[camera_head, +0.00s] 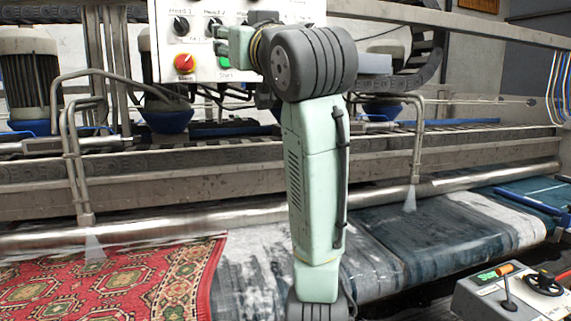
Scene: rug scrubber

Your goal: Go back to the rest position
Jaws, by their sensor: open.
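My arm rises through the middle of the view and bends at a dark grey joint in front of the control panel (240,9). My gripper (222,40) is small and partly hidden beside that joint. It points left, open and empty, in front of the panel. The panel has black knobs, a red main knob (184,63) and a green start button (225,62). I cannot tell the exact gap between the gripper and the panel.
A red patterned rug (120,280) lies at the lower left under the spray nozzles. Wet, dark blue and white rug material (430,240) lies at right. A grey control box (510,297) with a lever stands at the lower right. A metal roller (150,228) crosses behind.

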